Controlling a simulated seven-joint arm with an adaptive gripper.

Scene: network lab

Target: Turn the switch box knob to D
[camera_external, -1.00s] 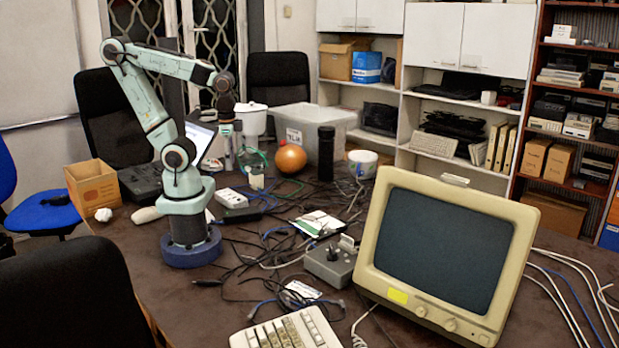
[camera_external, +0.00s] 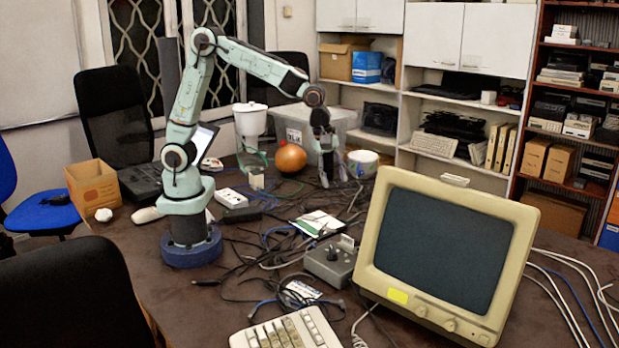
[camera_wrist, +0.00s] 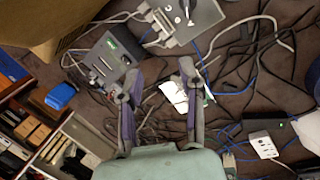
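The switch box (camera_external: 331,262) is a small grey box with a dark knob (camera_external: 333,250) on top. It sits on the table just left of the monitor. The letter the knob points to is too small to read. My gripper (camera_external: 334,182) hangs over the back of the table, behind the switch box and apart from it. Its two fingers are spread and empty, as the wrist view also shows (camera_wrist: 160,80).
The beige monitor (camera_external: 445,250) stands right of the switch box. Cables and a white-green card (camera_external: 318,223) lie around it. An orange ball (camera_external: 290,158) and white tub (camera_external: 362,163) flank my gripper. The wrist view shows another grey box (camera_wrist: 108,62) with slots.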

